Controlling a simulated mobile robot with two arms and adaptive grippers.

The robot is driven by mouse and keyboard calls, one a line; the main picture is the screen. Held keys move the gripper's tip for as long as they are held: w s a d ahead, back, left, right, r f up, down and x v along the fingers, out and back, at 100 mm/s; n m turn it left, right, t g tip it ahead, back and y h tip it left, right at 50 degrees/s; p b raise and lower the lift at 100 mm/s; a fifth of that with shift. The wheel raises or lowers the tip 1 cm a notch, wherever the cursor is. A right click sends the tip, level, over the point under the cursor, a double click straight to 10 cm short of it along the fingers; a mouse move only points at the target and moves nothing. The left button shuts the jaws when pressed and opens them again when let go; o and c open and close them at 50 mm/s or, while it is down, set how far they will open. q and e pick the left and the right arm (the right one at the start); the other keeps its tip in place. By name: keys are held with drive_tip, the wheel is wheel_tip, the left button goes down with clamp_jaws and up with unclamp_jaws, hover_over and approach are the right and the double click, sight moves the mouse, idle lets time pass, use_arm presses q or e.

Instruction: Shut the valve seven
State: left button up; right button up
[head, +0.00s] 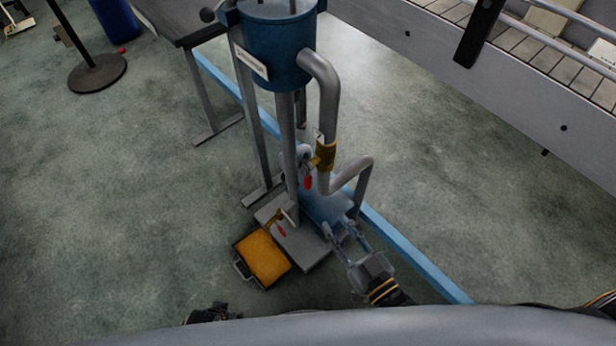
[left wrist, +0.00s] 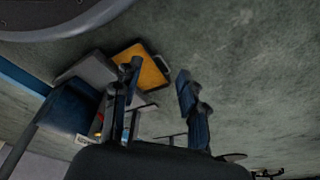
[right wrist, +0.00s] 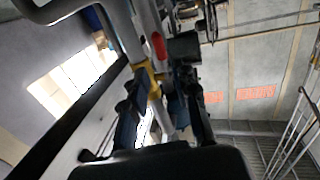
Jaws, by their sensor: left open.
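Two valves with red handles show on the pipework, and I cannot read a number on either. The upper brass valve (head: 325,154) is on the bent grey pipe, with its red handle (head: 308,182) hanging down. The lower valve's red handle (head: 281,231) is above the grey base, beside the orange tray. My right gripper (head: 343,226) is open and empty, low beside the bent pipe and apart from both handles. In the right wrist view a red handle (right wrist: 158,45) shows beyond the fingers. My left gripper (left wrist: 157,72) is open and empty in the left wrist view.
A blue tank (head: 272,45) stands above the pipes. An orange tray (head: 262,258) lies on the floor beside the grey base (head: 309,248). A blue rail (head: 420,268) crosses the floor, and a conveyor (head: 490,95) runs at upper right. Floor at left is mostly clear.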

sight(310, 185)
drive_tip(key=x, duration=0.8)
drive_tip(key=b+x, duration=0.1)
drive_tip(key=x, duration=0.3)
drive_tip(key=shift+w+r, duration=0.25)
drive_tip(key=shift+w, duration=0.05)
drive_tip(key=shift+w+a, duration=0.25)
drive_tip(key=shift+w, duration=0.25)
use_arm(q)
drive_tip(key=r, duration=0.3)
drive_tip(key=shift+w, duration=0.4)
drive_tip(key=shift+s, duration=0.15)
use_arm(e)
clamp_jaws()
